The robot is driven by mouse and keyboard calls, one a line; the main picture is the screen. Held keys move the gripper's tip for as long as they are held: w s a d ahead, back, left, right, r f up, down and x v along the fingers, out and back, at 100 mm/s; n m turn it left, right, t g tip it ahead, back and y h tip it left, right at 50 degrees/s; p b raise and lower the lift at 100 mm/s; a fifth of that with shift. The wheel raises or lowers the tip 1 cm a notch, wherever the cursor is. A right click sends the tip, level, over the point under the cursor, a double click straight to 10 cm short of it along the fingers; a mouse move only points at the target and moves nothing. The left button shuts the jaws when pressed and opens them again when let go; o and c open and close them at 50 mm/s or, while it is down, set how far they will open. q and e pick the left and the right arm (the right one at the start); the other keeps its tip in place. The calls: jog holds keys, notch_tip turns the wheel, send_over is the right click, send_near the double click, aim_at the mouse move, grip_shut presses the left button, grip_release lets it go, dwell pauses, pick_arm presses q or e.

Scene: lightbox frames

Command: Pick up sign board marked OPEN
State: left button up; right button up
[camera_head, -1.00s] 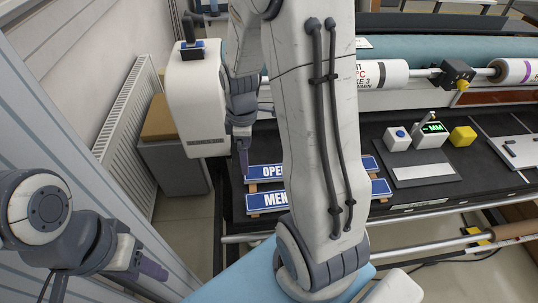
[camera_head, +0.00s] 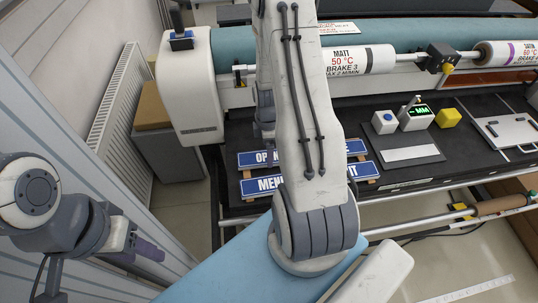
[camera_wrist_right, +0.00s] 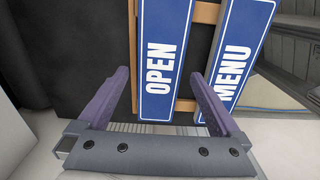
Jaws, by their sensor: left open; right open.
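The OPEN sign board (camera_head: 252,159) is a long blue plate with white letters and a white border, lying on wooden strips on the black bench. The right arm hides its middle in the head view. In the right wrist view the OPEN sign (camera_wrist_right: 161,60) runs between the two purple fingers of my right gripper (camera_wrist_right: 161,76), which is open, one finger on each side. I cannot tell whether they touch it. My left gripper (camera_head: 148,250) is open and empty at the lower left, away from the bench.
A blue MENU sign (camera_head: 262,185) lies parallel, just in front of the OPEN sign; it also shows in the right wrist view (camera_wrist_right: 238,55). A yellow cube (camera_head: 448,118) and a small device with a green display (camera_head: 417,116) stand to the right. A white machine housing (camera_head: 187,90) stands behind left.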

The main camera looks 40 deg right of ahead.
jog(key=shift+f, duration=1.15)
jog(key=c, duration=1.3)
jog(key=shift+r, duration=0.15)
